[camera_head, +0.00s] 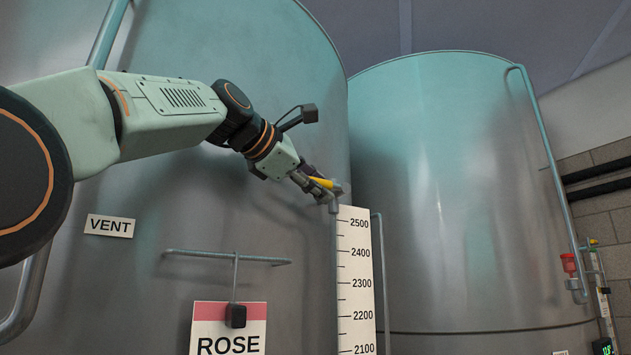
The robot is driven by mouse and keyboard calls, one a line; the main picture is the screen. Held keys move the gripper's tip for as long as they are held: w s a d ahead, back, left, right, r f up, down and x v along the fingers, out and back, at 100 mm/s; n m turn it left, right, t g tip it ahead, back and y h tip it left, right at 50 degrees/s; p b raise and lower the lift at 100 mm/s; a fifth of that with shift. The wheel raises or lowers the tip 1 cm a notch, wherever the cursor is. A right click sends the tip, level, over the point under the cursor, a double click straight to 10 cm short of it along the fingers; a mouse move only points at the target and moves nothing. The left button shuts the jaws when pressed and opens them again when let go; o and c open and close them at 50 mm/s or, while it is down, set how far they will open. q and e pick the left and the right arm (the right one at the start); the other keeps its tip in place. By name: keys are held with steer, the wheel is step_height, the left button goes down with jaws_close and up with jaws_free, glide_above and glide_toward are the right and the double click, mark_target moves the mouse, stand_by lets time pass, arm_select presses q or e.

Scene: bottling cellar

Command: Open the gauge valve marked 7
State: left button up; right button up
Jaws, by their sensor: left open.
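My left arm reaches in from the left, and its gripper (326,191) is at the top of the level gauge on the near tank. The gripper is small in the picture and open. A yellow lever (322,183) shows between or right beside the fingers; I cannot tell whether they touch it. A grey metal fitting (334,205) sits just below, at the top of the gauge's tube. No mark 7 can be read here. The white gauge scale (357,285) runs down from there, with numbers from 2500 to 2100. My right gripper is not in view.
The near steel tank (270,80) carries a VENT label (110,226), a horizontal rail (225,257) and a hanging ROSE sign (229,330). A second tank (450,180) stands to the right, with a pipe and a red fitting (569,264) at its right side.

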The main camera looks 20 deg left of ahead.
arm_select(q)
steer(key=shift+s+a+r, duration=0.1)
steer(key=shift+s+a, duration=0.05)
steer(key=shift+s, duration=0.3)
steer(key=shift+c, duration=0.3)
steer(key=shift+x, duration=0.85)
steer(key=c, duration=0.4)
steer(key=shift+c, duration=1.1)
steer(key=shift+s, duration=0.1)
jaws_close()
